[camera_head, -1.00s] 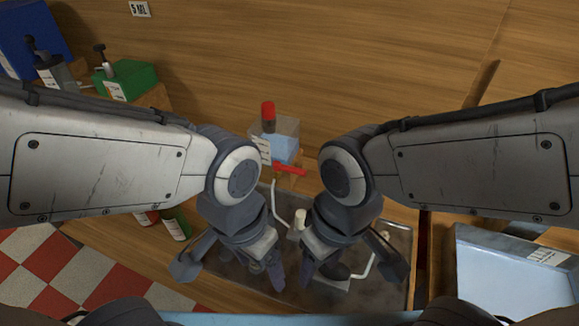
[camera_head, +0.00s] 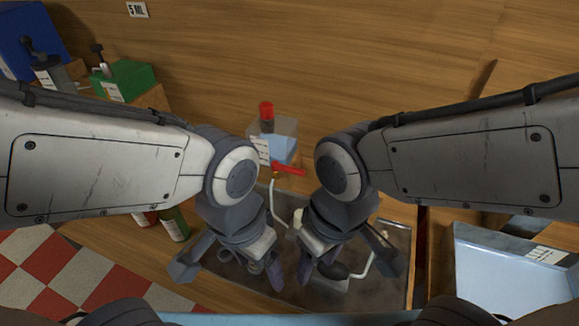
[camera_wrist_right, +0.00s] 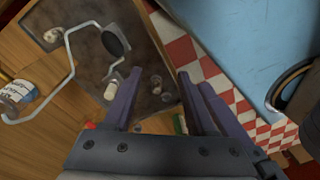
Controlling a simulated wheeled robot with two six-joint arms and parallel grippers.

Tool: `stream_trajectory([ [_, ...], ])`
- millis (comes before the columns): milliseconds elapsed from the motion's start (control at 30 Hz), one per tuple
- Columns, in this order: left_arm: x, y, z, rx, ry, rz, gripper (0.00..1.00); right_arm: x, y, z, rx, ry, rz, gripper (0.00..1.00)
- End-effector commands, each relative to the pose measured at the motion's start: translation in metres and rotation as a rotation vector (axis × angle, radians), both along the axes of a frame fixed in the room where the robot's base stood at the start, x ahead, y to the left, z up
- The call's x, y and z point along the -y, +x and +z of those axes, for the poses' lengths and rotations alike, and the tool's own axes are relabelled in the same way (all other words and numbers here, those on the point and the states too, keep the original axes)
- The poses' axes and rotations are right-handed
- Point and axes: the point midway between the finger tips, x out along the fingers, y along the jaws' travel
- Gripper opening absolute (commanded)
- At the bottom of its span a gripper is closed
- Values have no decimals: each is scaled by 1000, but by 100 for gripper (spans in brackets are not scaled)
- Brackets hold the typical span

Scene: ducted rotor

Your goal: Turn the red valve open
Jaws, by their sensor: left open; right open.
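The red valve (camera_head: 288,169) is a small red lever at the front of a clear box (camera_head: 285,130) holding pale blue liquid, between my two arms in the head view. A bent white tube (camera_head: 273,203) runs down below it to a dark tray. My left gripper (camera_head: 230,269) is open and empty over the tray's left part. My right gripper (camera_head: 347,268) is open and empty over its right part. Both are below the valve in the picture and apart from it. The right gripper's spread fingers show in the right wrist view (camera_wrist_right: 157,95).
The dark tray (camera_head: 400,238) holds a dark round thing and small pieces. A blue-grey tray (camera_head: 510,275) is at the right. A green box (camera_head: 132,80) and a blue box (camera_head: 30,40) stand at the back left. A bottle (camera_head: 174,225) stands beside my left arm.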

Motion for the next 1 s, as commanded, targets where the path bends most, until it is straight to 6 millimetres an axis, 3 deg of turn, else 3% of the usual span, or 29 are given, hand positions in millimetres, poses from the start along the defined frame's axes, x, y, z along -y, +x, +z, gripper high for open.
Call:
stream_trajectory([
  [67,0,0,2,0,0,0,78,-7,16,5,9,-6,18,57],
  [167,0,0,6,0,0,0,78,-21,56,12,34,-23,76,57],
  [300,0,0,11,0,0,0,78,-40,137,13,81,-62,196,57],
  [500,0,0,19,0,0,1,78,-48,254,-11,140,-129,376,57],
  [600,0,0,22,0,0,1,78,-43,299,-29,157,-162,450,57],
  [700,0,0,23,0,0,1,78,-38,330,-44,171,-187,507,57],
  [800,0,0,24,0,0,1,78,-34,347,-53,177,-201,540,57],
  [1000,0,0,29,0,0,1,78,-31,356,-68,179,-209,558,57],
])
